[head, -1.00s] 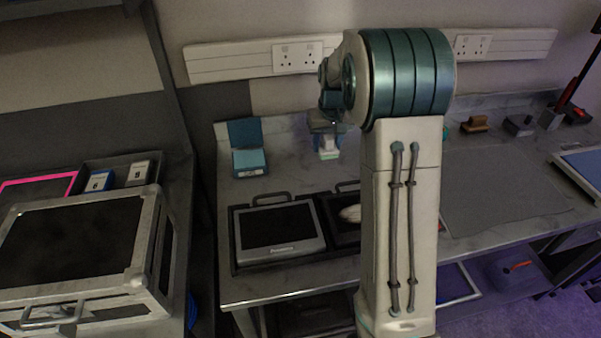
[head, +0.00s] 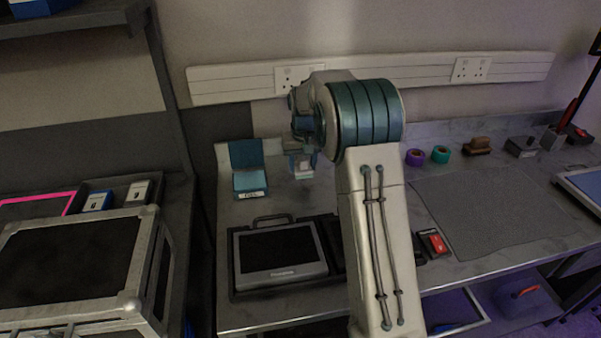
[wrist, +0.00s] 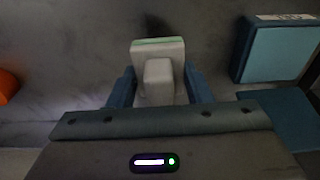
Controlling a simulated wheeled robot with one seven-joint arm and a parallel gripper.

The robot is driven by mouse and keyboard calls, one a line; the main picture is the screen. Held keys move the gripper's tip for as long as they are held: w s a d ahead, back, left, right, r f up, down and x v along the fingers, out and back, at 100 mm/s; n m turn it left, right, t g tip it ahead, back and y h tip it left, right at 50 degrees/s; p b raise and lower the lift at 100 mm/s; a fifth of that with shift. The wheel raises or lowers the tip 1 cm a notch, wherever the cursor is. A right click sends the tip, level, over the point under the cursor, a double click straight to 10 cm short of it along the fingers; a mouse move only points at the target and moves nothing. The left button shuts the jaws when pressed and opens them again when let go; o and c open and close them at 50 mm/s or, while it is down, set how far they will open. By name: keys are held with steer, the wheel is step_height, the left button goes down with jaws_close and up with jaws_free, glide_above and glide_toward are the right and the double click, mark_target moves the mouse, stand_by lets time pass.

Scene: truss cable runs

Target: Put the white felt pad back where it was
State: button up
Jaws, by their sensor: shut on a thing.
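My gripper (wrist: 160,88) is shut on a pale block with a raised grip and a thin green layer along one edge, which appears to be the white felt pad (wrist: 158,48). In the head view the pad (head: 303,169) hangs below my gripper (head: 302,155), above the back of the grey bench; its exact height is hard to tell. An open teal box (head: 250,181) with a light blue inside and a label stands just left of it. The box also shows at the upper right of the wrist view (wrist: 283,52), apart from the pad.
A tray with a grey screen device (head: 280,250) lies in front, partly hidden by my arm. Purple tape (head: 415,157), green tape (head: 440,154), a brush (head: 478,146) and a grey mat (head: 490,210) are right. An orange thing (wrist: 8,86) shows at the wrist view's left edge.

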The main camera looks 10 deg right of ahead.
mark_target(301, 183)
steer(key=shift+w+a+f, duration=0.15)
steer(key=shift+a+f, duration=0.05)
steer(key=shift+f, duration=1.95)
steer(key=shift+f, duration=0.2)
steer(key=o, duration=1)
steer(key=shift+o, duration=0.2)
steer(key=shift+r, duration=0.1)
